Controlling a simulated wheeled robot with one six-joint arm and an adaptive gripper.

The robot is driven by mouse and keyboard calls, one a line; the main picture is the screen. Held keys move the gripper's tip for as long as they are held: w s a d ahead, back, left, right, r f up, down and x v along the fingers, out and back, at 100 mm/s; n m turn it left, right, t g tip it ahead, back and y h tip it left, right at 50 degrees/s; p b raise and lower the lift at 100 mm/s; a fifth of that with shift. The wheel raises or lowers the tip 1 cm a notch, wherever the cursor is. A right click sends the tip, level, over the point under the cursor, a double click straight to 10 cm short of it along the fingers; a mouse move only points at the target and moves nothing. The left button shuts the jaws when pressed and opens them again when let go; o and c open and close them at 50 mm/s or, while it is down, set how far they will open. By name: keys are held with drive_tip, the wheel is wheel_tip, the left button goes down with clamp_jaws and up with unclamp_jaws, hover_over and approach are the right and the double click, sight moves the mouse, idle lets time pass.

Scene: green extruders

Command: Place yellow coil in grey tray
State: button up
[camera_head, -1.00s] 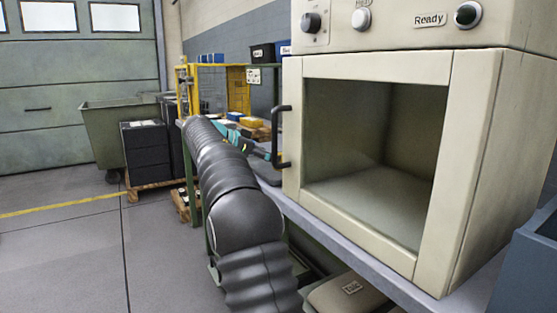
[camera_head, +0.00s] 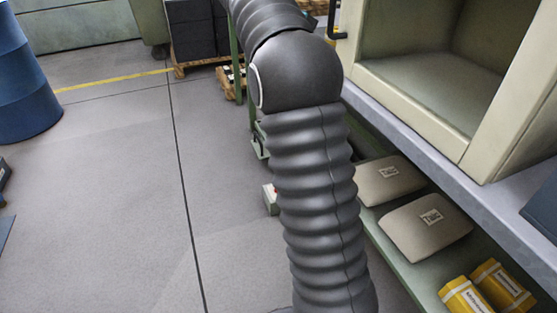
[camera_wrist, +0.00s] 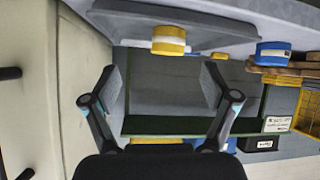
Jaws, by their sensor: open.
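In the wrist view, which looks upside down, a yellow coil (camera_wrist: 168,40) with a pale band sits at top centre. It overlaps the grey tray (camera_wrist: 115,22), a wide flat grey shape behind it; its base appears within the tray's outline, but I cannot tell if it touches the tray floor. My gripper (camera_wrist: 160,88) is open and empty, its two fingers spread wide below the coil in the picture and apart from it. Neither coil, tray nor gripper shows in the head view, where my arm runs out of the top of the picture.
A blue coil (camera_wrist: 272,54) stands right of the tray, near a yellow crate (camera_wrist: 308,110). A beige oven-like cabinet (camera_head: 425,120) stands on the bench. Sacks (camera_head: 425,228) and yellow packs (camera_head: 467,297) lie on the lower shelf. Floor on the left is open, beyond it a blue drum (camera_head: 22,85).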

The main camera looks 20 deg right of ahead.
drive_tip(key=s+a+f+n+t+y, duration=0.1)
drive_tip(key=s+a+f+n+y, duration=0.3)
drive_tip(key=s+a+f, duration=0.3)
drive_tip(key=s+a+f+n+t+y, duration=0.2)
drive_tip(key=s+a+f+n, duration=0.4)
drive_tip(key=s, duration=1.1)
drive_tip(key=s+a+f+n+t+y, duration=0.2)
drive_tip(key=s+a+f+n+y, duration=0.3)
drive_tip(key=s, duration=0.7)
drive_tip(key=a+f, duration=0.2)
drive_tip(key=a, duration=0.2)
drive_tip(key=shift+s+a+f+n+y, duration=0.2)
drive_tip(key=shift+s+f+n+y, duration=0.1)
drive_tip(key=shift+f+n, duration=0.1)
